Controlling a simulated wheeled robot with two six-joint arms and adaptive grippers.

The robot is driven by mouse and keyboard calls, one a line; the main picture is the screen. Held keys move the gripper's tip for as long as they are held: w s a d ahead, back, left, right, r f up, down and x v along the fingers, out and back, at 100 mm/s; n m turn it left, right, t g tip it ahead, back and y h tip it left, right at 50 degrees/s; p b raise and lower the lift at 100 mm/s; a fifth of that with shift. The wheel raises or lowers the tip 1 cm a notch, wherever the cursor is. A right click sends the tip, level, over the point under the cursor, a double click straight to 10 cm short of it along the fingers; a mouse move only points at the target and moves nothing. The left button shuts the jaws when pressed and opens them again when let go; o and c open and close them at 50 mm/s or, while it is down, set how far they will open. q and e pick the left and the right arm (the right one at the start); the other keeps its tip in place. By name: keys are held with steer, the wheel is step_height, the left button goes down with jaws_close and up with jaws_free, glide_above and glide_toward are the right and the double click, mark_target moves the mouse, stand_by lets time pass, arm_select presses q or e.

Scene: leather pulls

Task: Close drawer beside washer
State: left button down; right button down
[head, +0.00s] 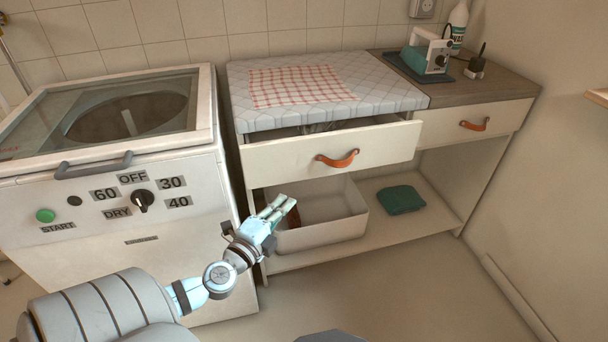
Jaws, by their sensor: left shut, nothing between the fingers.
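The drawer (385,146) beside the washer (115,222) is pulled partway out, with a dark gap showing above its white front. An orange leather pull (337,159) is fixed at the middle of that front. My left gripper (284,204) is shut and empty. In the picture it sits below and left of the pull, in front of the white bin's left part, and appears apart from the drawer front. My right gripper is not in view.
A second drawer (500,114) at the right is closed. A white bin (335,233) and a folded green cloth (401,199) lie on the lower shelf (440,228). A padded top with a checked cloth (292,87) covers the counter. The floor in front is clear.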

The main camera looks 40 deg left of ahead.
arm_select(q)
steer(key=w+a, duration=0.1)
steer(key=w, duration=0.2)
steer(key=w+a, duration=0.2)
steer(key=w, duration=0.2)
steer(key=w+a, duration=0.1)
steer(key=w, duration=0.3)
steer(key=shift+w+a, duration=0.15)
steer(key=shift+a, duration=0.25)
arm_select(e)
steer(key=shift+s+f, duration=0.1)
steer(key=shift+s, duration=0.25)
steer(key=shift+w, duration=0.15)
